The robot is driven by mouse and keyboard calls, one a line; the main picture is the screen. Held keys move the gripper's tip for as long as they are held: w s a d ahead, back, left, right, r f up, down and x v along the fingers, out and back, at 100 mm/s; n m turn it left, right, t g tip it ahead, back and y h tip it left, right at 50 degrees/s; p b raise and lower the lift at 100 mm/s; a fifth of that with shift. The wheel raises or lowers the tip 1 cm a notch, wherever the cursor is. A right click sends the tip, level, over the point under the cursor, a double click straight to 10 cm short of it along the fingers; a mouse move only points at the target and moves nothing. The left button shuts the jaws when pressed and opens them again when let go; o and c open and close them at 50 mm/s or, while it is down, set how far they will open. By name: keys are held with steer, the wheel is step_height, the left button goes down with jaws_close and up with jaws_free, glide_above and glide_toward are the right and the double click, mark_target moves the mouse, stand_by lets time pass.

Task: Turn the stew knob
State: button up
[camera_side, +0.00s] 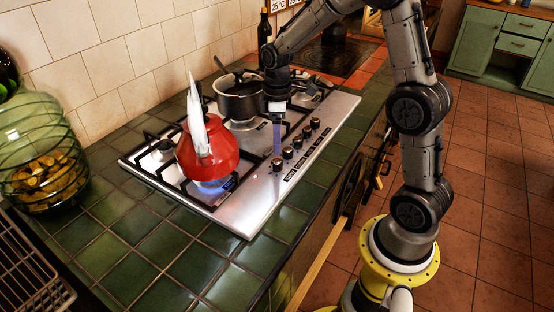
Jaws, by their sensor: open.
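A row of several dark knobs runs along the right side of the steel hob (240,215), each with a small dark label beside it. The labels are too small to read, so I cannot tell which is the stew knob. The nearest knob (278,164) sits at the front of the row; another knob (297,142) is mid-row. My gripper (277,150) points down, open, with its bluish fingers just above or at the nearest knob. I cannot tell whether they touch it. A dark pot (240,103) stands on a rear burner, partly behind my arm.
A red kettle (212,152) stands over a blue flame on the front burner, with a white plume above it. A glass jar (38,150) stands at left and a dark bottle (264,30) at the back. Green tiles (150,245) in front of the hob are clear.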

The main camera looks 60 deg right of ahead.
mark_target(277, 161)
step_height(277, 161, down, 8)
steer(key=shift+r, duration=0.1)
stand_by(0.4)
jaws_close()
